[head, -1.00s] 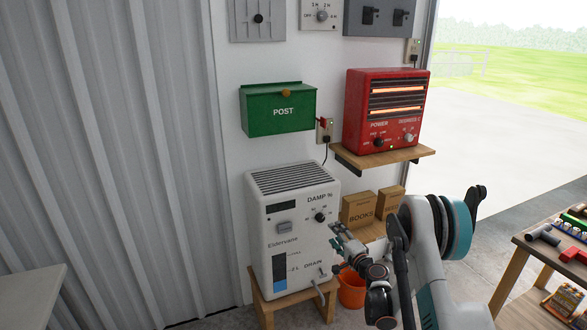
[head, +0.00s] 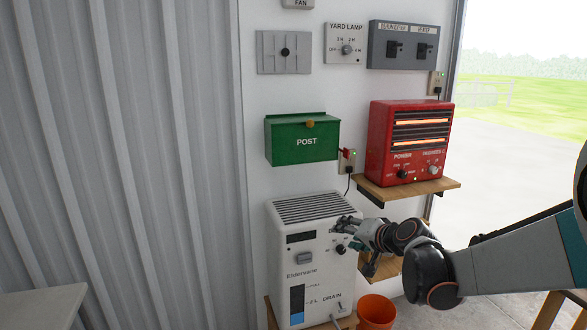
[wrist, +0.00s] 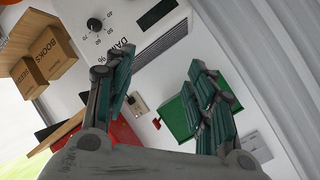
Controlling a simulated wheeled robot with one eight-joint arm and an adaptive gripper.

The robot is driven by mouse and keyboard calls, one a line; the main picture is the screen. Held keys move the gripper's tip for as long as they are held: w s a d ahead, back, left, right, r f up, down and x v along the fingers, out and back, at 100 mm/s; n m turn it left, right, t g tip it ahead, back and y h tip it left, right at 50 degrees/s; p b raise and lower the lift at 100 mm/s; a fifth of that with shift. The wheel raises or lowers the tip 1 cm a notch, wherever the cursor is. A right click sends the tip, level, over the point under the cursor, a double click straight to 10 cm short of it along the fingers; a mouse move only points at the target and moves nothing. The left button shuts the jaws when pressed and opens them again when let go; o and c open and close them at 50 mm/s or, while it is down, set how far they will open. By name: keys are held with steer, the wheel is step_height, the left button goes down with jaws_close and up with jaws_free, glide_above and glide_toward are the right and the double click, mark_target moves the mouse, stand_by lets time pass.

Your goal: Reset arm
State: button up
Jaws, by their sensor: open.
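My gripper (head: 346,224) is raised in front of the upper right of the white dehumidifier (head: 322,272), near its dark damp knob (head: 340,248), and partly covers the label there. In the wrist view my gripper (wrist: 160,62) has its two teal-padded fingers spread wide, with nothing between them. The dehumidifier's face and knob (wrist: 94,24) show beyond the fingers at the top. I cannot tell whether a finger touches the dehumidifier. My arm reaches in from the right.
A green post box (head: 303,145) hangs on the wall. A red heater (head: 408,145) with glowing bars sits on a wooden shelf (head: 432,187). An orange bucket (head: 376,312) stands below. Boxes (wrist: 43,57) show in the wrist view. A pale tabletop (head: 40,308) is at lower left.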

steer(key=s+r+n+g+h, duration=0.2)
steer(key=s+r+n, duration=0.15)
steer(key=s, duration=1.25)
steer(key=s+d+f+n+g+h, duration=0.1)
steer(key=s+d, duration=0.1)
steer(key=s, duration=0.7)
steer(key=s+d+f+n+g+h, duration=0.1)
steer(key=s+d+f+h, duration=0.1)
steer(key=s, duration=0.8)
steer(key=shift+s+d, duration=0.25)
steer(key=shift+f, duration=0.1)
